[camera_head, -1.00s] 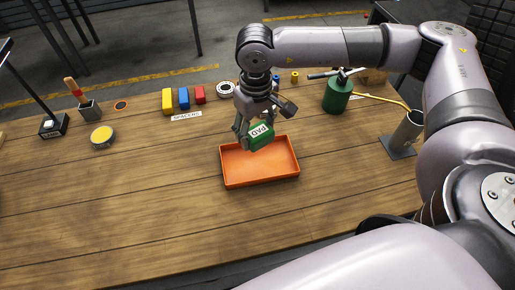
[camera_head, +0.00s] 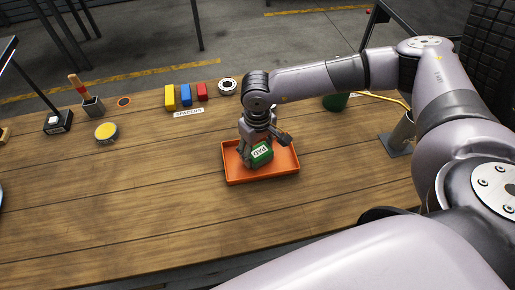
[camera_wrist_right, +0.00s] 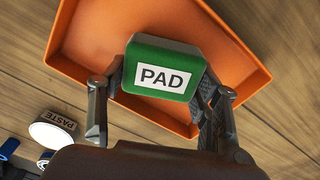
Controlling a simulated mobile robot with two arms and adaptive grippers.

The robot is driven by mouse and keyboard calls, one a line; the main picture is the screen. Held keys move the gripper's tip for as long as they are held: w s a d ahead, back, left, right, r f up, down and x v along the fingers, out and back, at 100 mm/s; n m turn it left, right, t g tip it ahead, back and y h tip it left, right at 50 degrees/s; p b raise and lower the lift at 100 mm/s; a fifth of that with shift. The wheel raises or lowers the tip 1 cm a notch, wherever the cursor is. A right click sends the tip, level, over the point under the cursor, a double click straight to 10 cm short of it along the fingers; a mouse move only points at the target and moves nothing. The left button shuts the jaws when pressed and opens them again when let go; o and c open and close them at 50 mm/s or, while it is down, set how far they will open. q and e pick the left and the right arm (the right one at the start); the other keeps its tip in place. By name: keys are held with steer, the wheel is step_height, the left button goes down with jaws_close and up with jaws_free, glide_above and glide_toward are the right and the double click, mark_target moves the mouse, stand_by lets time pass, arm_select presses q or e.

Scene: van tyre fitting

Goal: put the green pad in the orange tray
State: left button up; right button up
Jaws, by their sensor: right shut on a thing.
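The green pad (camera_head: 262,154) has a white label reading PAD. My right gripper (camera_head: 257,152) is shut on it and holds it inside the outline of the orange tray (camera_head: 284,165), low over the tray's floor. I cannot tell whether the pad touches the floor. In the right wrist view the pad (camera_wrist_right: 162,68) sits between the two fingers (camera_wrist_right: 160,90), with the tray (camera_wrist_right: 85,40) behind it. The fingers cover the pad's sides. My left gripper is not in view.
Yellow, blue and red spacer blocks (camera_head: 186,95) stand behind the tray to the left. A round yellow-topped tin (camera_head: 106,132) and a brush holder (camera_head: 93,105) are farther left. The wooden bench (camera_head: 130,200) is clear left and in front.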

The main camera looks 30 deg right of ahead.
mark_target(257, 149)
steer(key=shift+f, duration=0.25)
steer(key=o, duration=1.1)
steer(key=shift+r, duration=0.1)
steer(key=shift+r, duration=0.2)
steer(key=shift+w+r, duration=0.1)
steer(key=shift+r, duration=0.1)
step_height(257, 149, up, 12)
steer(key=b, duration=0.1)
steer(key=shift+f+b, duration=0.2)
steer(key=shift+b, duration=0.2)
